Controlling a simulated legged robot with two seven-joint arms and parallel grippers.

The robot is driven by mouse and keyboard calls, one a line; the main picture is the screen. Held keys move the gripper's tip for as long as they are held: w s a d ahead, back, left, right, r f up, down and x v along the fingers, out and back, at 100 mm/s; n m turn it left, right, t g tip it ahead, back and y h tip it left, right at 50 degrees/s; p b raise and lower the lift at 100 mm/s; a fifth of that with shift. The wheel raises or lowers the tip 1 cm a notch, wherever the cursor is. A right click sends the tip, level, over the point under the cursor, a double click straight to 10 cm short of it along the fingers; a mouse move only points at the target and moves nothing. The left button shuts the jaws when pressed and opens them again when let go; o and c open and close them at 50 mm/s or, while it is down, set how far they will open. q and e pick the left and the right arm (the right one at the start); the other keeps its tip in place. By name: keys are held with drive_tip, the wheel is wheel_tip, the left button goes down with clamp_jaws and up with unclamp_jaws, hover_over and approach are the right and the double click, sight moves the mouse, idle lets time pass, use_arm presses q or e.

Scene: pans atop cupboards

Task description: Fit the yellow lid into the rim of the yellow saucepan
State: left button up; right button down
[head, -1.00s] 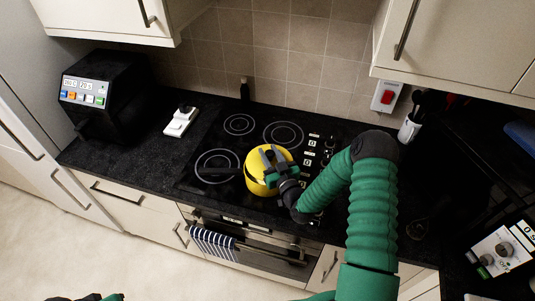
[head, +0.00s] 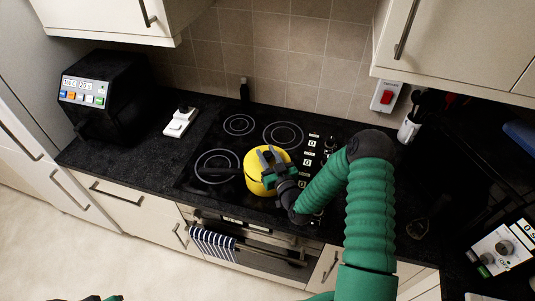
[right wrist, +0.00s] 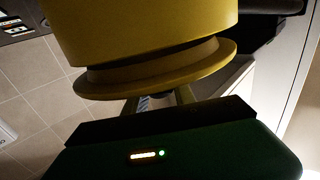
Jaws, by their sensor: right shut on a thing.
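The yellow saucepan (head: 257,187) stands on the black hob, its dark handle pointing left. The yellow lid (head: 253,161) is over its top, under my right gripper (head: 268,157). In the right wrist view the saucepan (right wrist: 140,32) fills the top and the lid's flange (right wrist: 160,84) is close to it. A narrower yellow step shows between flange and rim, so the flange stands apart from the rim. My right gripper (right wrist: 158,104) is shut on the lid's grip, which is mostly hidden. A dark and green piece, perhaps my left gripper (head: 90,298), shows at the bottom edge.
The hob (head: 228,145) has bare rings behind and left of the saucepan. Control knobs (head: 310,158) lie close to its right. A black appliance (head: 105,100) and a white switch block (head: 180,122) stand at left. A striped towel (head: 212,243) hangs in front below.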

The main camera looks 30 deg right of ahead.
drive_tip(key=shift+a+f+b, duration=0.1)
drive_tip(key=shift+f+b, duration=0.2)
drive_tip(key=shift+f, duration=0.1)
drive_tip(key=shift+f+b, duration=0.35)
drive_tip(key=shift+f, duration=0.1)
drive_tip(key=c, duration=1)
unclamp_jaws()
drive_tip(key=shift+o, duration=0.3)
drive_tip(key=shift+s, duration=0.1)
drive_tip(key=s+a+b, duration=0.1)
drive_tip(key=s+a, duration=0.1)
drive_tip(key=s, duration=1.4)
drive_tip(key=shift+s+a, duration=0.2)
